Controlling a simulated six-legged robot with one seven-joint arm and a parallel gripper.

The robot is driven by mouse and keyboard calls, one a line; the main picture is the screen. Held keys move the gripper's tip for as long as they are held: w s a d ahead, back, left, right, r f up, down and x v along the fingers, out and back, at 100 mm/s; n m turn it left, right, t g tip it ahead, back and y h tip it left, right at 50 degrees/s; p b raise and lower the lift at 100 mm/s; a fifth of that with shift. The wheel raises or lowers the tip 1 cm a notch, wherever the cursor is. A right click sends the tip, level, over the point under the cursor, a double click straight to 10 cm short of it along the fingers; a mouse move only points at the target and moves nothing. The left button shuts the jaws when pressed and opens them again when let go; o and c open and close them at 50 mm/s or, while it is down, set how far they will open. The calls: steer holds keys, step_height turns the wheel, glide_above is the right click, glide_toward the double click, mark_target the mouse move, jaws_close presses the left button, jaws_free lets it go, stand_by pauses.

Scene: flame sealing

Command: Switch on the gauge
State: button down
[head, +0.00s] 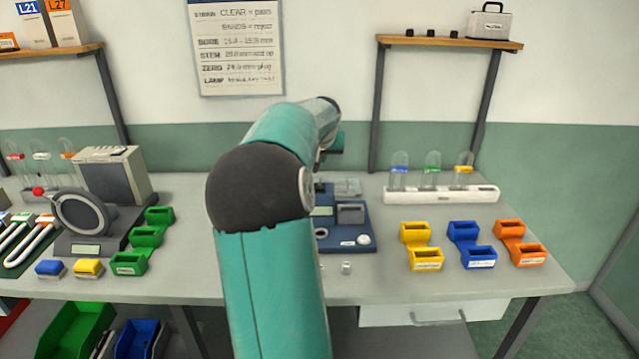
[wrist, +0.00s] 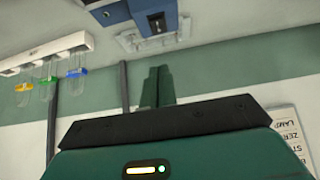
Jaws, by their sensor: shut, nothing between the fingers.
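The gauge is most likely the blue-based device (head: 345,240) on the bench, partly hidden behind my arm in the head view. It has a grey block on top and a round pale knob or button (head: 364,239) at its front right corner. In the wrist view, which is upside down, the blue and grey device (wrist: 150,15) shows at the top edge, cut off. My gripper (wrist: 158,84) is shut and empty, its dark green fingers apart from the device. In the head view my arm hides the fingertips.
A white rack (head: 440,195) with tubes stands right of the device. Yellow bins (head: 425,258), blue bins (head: 477,258) and orange bins (head: 525,253) stand at the right. Green bins (head: 130,263) and a ring-shaped instrument (head: 85,215) are at the left. Small clear pieces (head: 346,268) lie in front.

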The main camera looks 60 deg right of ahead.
steer(key=shift+f, duration=0.1)
steer(key=x, duration=0.9)
steer(key=shift+w+d+f, duration=0.1)
steer(key=shift+f, duration=0.15)
step_height(320, 180, down, 3)
steer(key=shift+f, duration=0.55)
steer(key=shift+f, duration=0.15)
steer(key=shift+a+f, duration=0.25)
steer(key=shift+r, duration=0.2)
